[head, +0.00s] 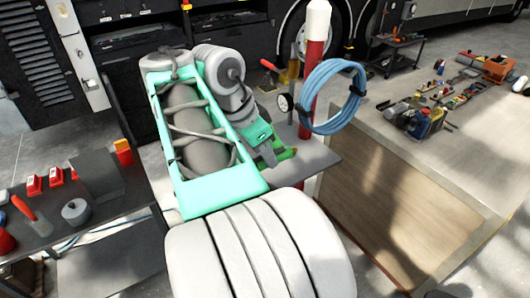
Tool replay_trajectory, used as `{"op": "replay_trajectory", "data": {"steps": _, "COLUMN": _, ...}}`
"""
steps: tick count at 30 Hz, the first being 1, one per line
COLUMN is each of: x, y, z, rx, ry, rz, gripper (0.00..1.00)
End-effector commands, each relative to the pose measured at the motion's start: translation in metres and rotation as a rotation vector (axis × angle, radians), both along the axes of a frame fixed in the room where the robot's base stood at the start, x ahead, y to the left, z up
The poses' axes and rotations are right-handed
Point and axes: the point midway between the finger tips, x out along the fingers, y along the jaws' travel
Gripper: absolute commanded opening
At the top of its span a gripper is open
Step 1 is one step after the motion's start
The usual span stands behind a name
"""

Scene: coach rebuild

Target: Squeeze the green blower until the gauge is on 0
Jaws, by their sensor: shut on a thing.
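My gripper (270,152) is at the end of my arm, over the small grey stand. It is shut on the green blower (287,154), of which only a small green part shows beside the jaws. The rest of the blower is hidden behind my gripper and arm. A small round gauge (284,102) with a white face and dark rim stands just behind my gripper, left of a red post. Its needle and numbers are too small to read.
A red post (313,85) with a white top and a coiled blue hose (335,97) stand close right of my gripper. A dark bench (45,225) with red items is at left.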

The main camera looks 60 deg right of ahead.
Motion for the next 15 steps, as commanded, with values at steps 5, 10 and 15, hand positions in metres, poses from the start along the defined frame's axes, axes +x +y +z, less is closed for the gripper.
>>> {"op": "replay_trajectory", "data": {"steps": 5, "x": 0.0001, "y": -0.0001, "z": 0.0004, "rx": 0.000, "ry": -0.001, "rz": 0.000, "gripper": 0.00}}
{"op": "replay_trajectory", "data": {"steps": 10, "x": 0.0001, "y": -0.0001, "z": 0.0023, "rx": -0.001, "ry": -0.001, "rz": -0.001, "gripper": 0.00}}
{"op": "replay_trajectory", "data": {"steps": 15, "x": 0.0001, "y": -0.0001, "z": 0.0088, "rx": 0.000, "ry": -0.001, "rz": 0.000, "gripper": 0.00}}
